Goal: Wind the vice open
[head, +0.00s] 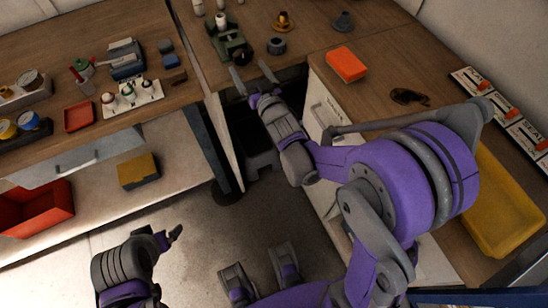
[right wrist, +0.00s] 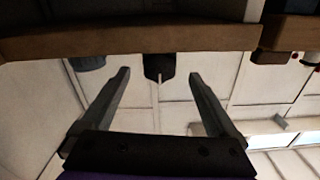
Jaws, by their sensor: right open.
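The green vice (head: 230,40) stands on the back bench near its front edge and holds a white piece between its jaws. A dark round knob (head: 242,57) is on its near side. My right gripper (head: 252,73) is open and empty, just in front of the bench edge below the knob. In the right wrist view a dark part (right wrist: 158,67), seemingly the knob, shows between the spread fingers (right wrist: 159,78), farther off and apart from them. My left gripper (head: 172,236) is low over the floor, away from the vice; its fingers are not clear.
A dark grey round part (head: 276,46) sits right of the vice. An orange box (head: 346,64) and a yellow tray (head: 500,205) are on the right bench. The left bench holds a white rack (head: 132,98) and a red tray (head: 79,115). The bench edge (right wrist: 130,40) crosses the wrist view.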

